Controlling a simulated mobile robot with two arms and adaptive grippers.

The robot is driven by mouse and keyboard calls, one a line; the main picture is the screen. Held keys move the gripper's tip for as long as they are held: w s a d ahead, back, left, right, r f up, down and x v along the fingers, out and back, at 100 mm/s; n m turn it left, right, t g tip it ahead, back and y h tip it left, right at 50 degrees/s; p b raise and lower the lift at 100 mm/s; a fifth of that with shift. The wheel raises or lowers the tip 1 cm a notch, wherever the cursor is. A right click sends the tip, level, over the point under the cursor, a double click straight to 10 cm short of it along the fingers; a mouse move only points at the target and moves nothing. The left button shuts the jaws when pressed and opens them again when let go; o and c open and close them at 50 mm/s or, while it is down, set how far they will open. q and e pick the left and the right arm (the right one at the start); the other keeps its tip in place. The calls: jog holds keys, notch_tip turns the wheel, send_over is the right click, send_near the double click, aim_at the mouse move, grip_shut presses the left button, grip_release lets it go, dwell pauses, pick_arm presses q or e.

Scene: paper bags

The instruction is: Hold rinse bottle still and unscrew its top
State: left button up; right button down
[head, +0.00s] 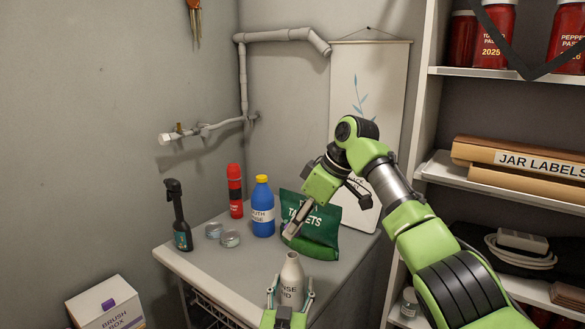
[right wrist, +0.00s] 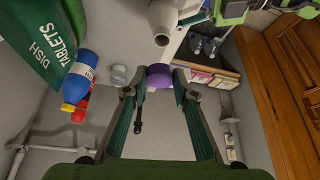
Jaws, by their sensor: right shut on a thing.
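The white rinse bottle (head: 291,276) stands upright near the front of the grey counter, its narrow neck bare on top. The bottle's open neck also shows in the right wrist view (right wrist: 162,25). My left gripper (head: 290,294) has its fingers on both sides of the bottle's body and appears closed on it. My right gripper (head: 290,233) is above and behind the bottle, in front of the green bag. In the right wrist view its fingertips are shut on a round purple top (right wrist: 159,76), apart from the bottle. The top is hidden in the head view.
A green dish tablets bag (head: 318,232) stands close behind my right gripper. A blue bottle (head: 263,211), a red bottle (head: 235,190), small tins (head: 230,239) and a dark spray bottle (head: 180,220) stand to the left. Shelves (head: 500,184) border the right side.

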dwell(0.3)
pick_arm(q)
jog(key=s, duration=0.4)
jog(key=s+a, duration=0.1)
jog(key=s, duration=0.7)
jog(key=shift+a, duration=0.35)
